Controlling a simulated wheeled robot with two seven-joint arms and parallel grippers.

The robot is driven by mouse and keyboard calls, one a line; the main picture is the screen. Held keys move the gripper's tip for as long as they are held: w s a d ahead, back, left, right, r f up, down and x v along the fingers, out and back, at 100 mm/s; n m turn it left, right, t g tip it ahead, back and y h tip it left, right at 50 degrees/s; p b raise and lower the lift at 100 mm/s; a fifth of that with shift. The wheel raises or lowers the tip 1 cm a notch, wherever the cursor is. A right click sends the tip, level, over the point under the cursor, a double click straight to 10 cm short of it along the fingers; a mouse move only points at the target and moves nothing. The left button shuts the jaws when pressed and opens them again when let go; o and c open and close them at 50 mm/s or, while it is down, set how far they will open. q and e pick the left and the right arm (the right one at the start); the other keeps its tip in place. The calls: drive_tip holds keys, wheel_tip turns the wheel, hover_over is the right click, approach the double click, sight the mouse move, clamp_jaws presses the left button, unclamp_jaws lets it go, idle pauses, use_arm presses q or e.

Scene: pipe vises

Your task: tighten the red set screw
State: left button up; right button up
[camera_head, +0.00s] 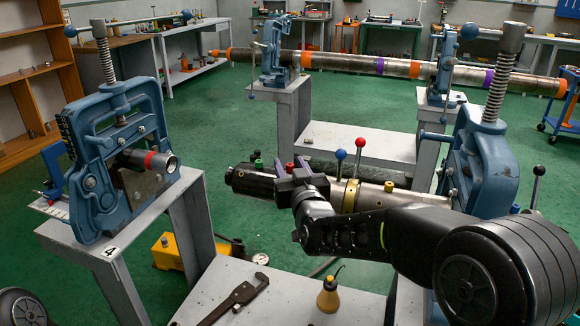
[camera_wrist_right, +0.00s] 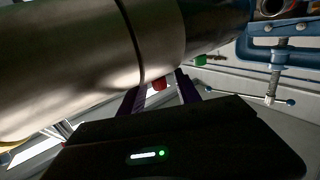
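The red set screw (camera_wrist_right: 160,84) shows in the right wrist view as a small red head beside the large metal pipe fitting (camera_wrist_right: 90,55). My right gripper (camera_wrist_right: 157,92) has its two purple fingers spread apart, with the red screw between them and a little beyond. I cannot tell whether either finger touches it. In the head view my right gripper (camera_head: 292,171) is at the black and steel fitting (camera_head: 256,183), and the red screw is not clearly visible there. A green screw (camera_wrist_right: 200,60) sits farther along the fitting. My left gripper is out of view.
Levers with a blue ball (camera_head: 340,154) and a red ball (camera_head: 360,142) stand close to my right gripper. A blue pipe vise (camera_head: 112,150) stands at left, another (camera_head: 482,160) at right.

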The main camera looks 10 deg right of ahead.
drive_tip(key=shift+w, duration=0.2)
drive_tip(key=shift+c, duration=0.3)
clamp_jaws()
